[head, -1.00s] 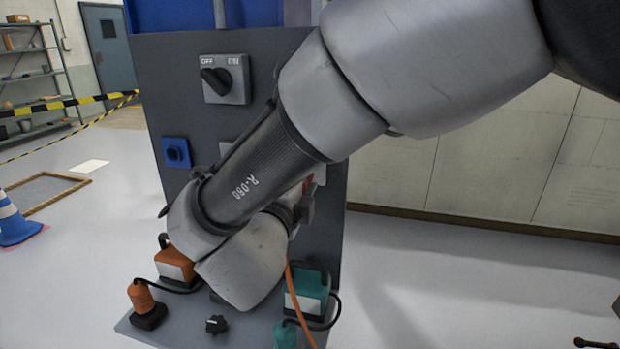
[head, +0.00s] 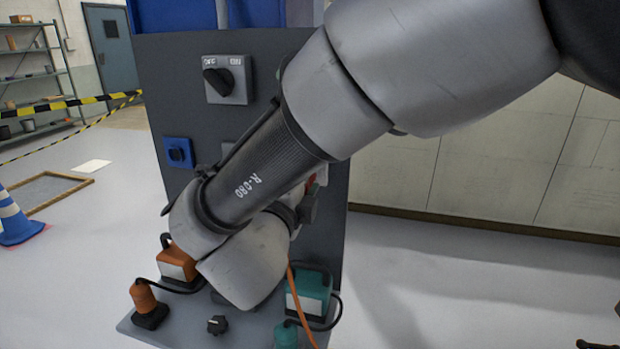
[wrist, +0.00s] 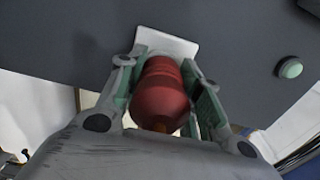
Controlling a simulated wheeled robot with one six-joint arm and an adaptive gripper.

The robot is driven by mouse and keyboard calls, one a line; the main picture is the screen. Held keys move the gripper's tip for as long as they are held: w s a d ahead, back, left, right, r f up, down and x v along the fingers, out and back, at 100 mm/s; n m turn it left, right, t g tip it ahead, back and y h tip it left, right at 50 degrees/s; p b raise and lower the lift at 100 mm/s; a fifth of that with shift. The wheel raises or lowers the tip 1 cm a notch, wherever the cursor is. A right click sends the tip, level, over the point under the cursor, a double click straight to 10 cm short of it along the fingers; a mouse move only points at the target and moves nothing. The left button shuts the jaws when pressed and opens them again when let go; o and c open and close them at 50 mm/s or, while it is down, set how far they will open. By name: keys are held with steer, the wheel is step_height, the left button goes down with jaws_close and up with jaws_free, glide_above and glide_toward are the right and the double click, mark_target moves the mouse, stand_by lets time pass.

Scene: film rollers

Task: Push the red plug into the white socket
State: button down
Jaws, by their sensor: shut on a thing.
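The red plug (wrist: 162,92) is between the fingers of my gripper (wrist: 163,78) in the wrist view, and the gripper is shut on it. The white socket (wrist: 166,43) shows as a pale plate on the dark panel directly beyond the plug. The plug's front end hides the middle of the socket, so I cannot tell whether it touches or is inside. In the head view my arm covers most of the gripper and plug; only a bit of red (head: 311,183) shows beside my wrist. An orange cord (head: 299,300) hangs below.
The dark panel (head: 170,80) carries an OFF/ON switch (head: 229,79) and a blue socket (head: 179,153). Open floor lies to the right.

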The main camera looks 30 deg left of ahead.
steer(key=shift+w+a, duration=0.1)
steer(key=shift+w, duration=0.45)
steer(key=c, duration=0.9)
jaws_free()
